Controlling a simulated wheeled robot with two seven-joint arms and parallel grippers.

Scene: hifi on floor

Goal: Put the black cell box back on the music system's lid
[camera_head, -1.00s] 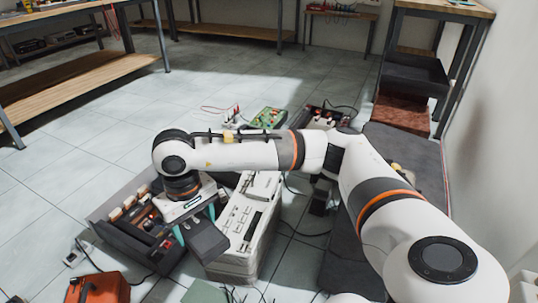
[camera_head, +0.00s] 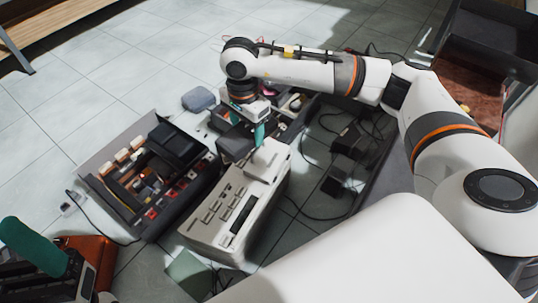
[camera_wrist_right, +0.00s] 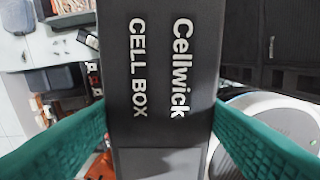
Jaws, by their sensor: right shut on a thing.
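The cream music system (camera_head: 232,212) lies on the floor, with rows of dark slots and buttons on its top. My right gripper (camera_head: 249,138) is over its far end, its teal fingers pointing down. It is shut on the black cell box (camera_head: 234,148), which is at the system's far left corner; whether they touch I cannot tell. In the right wrist view the cell box (camera_wrist_right: 160,75), lettered "Cellwick CELL BOX", sits between both teal fingers. My left gripper (camera_head: 40,250) is at the lower left; only one teal finger shows clearly.
An open grey tray of parts (camera_head: 125,205) stands left of the music system. An orange box (camera_head: 97,258) is at the lower left. Black adapters and cables (camera_head: 345,145) lie to the right. Bare floor tiles (camera_head: 110,85) lie at the far left.

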